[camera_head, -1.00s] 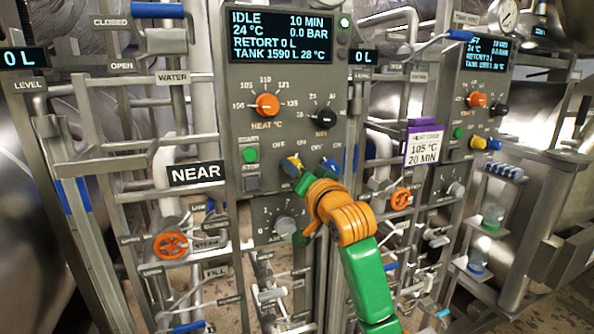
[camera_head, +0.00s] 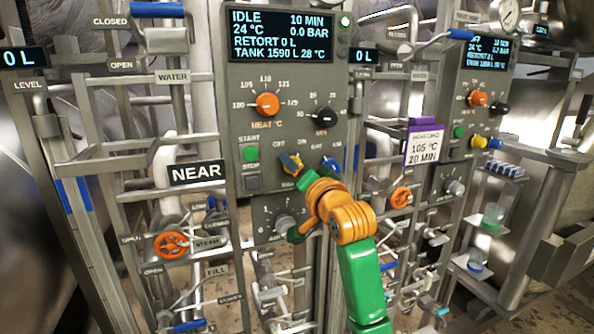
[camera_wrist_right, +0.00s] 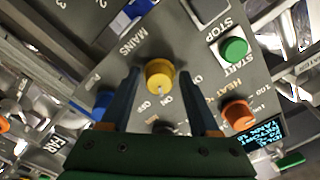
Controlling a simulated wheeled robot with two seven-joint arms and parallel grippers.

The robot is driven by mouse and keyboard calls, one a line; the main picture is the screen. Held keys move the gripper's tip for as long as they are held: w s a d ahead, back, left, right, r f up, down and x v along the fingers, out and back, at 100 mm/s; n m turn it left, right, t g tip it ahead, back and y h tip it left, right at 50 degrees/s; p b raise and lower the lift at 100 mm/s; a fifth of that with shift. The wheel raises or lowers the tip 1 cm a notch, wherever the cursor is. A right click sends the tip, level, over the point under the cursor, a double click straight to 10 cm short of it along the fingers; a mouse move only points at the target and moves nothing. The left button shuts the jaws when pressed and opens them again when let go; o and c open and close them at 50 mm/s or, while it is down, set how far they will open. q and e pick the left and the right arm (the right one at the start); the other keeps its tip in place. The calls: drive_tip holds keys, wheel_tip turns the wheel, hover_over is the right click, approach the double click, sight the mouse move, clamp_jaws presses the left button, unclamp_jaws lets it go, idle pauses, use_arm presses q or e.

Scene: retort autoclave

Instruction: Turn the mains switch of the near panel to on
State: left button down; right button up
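The mains switch of the near panel is a yellow round knob (camera_wrist_right: 159,74), marked MAINS with ON and OFF beside it in the right wrist view. A small pale mark shows on its lower edge there; I cannot tell which position it marks. My right gripper (camera_wrist_right: 160,75) is open, with one dark blue finger on each side of the knob. Narrow gaps seem to show between fingers and knob, so I cannot confirm contact. In the head view my right gripper (camera_head: 292,164) is at the panel and mostly covers the yellow knob. My left gripper is not in view.
A blue knob (camera_head: 330,165) sits just right of the yellow one. A green start button (camera_head: 250,154), an orange heat knob (camera_head: 267,104) and a grey dial (camera_head: 284,224) are close by. The near panel's display (camera_head: 281,35) reads IDLE. Pipes and valves surround the panel.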

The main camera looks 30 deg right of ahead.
drive_tip(key=b+v, duration=0.3)
drive_tip(key=v, duration=0.4)
idle(0.4)
